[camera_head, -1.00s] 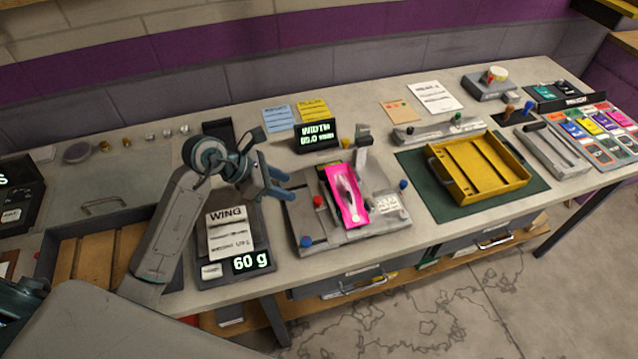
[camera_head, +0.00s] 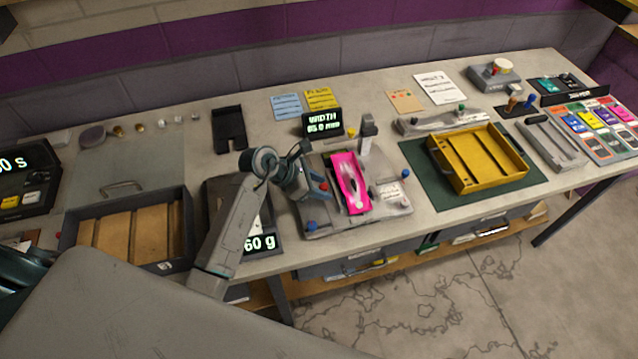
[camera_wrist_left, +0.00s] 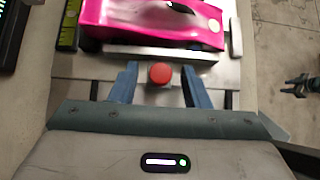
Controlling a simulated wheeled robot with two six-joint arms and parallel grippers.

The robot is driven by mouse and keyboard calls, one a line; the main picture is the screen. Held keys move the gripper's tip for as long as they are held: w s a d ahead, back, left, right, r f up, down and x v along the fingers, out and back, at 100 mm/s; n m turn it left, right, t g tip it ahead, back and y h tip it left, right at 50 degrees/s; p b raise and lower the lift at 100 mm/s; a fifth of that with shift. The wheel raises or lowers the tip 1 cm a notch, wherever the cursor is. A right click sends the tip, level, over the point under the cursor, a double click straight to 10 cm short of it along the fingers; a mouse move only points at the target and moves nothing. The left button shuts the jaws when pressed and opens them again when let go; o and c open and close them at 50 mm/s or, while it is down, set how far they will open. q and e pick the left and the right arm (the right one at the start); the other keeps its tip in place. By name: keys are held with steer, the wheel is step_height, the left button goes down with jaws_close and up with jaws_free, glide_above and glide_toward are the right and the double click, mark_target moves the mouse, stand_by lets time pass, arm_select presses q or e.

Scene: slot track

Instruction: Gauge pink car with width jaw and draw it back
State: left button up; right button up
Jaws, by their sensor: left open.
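The pink car (camera_head: 349,183) lies lengthwise on the grey width gauge (camera_head: 378,208). In the left wrist view the pink car (camera_wrist_left: 150,22) is along the top, with a pale jaw bar (camera_wrist_left: 165,53) close along its near side. My left gripper (camera_wrist_left: 160,86) is open, with one blue finger on each side of the red knob. In the head view my left gripper (camera_head: 314,188) is at the gauge's left side. My right gripper is not in view.
A width display (camera_head: 322,122) stands behind the gauge. A scale (camera_head: 262,243) is under my left arm, with an open wooden drawer (camera_head: 130,235) farther left. A yellow tray (camera_head: 478,158) on a green mat is to the right.

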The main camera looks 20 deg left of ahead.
arm_select(q)
steer(key=shift+c, duration=1.3)
jaws_close()
steer(key=shift+s+a, duration=0.15)
steer(key=shift+a, duration=0.1)
steer(key=shift+s+a+b, duration=0.5)
steer(key=shift+s+a, duration=0.25)
steer(key=shift+a, duration=0.35)
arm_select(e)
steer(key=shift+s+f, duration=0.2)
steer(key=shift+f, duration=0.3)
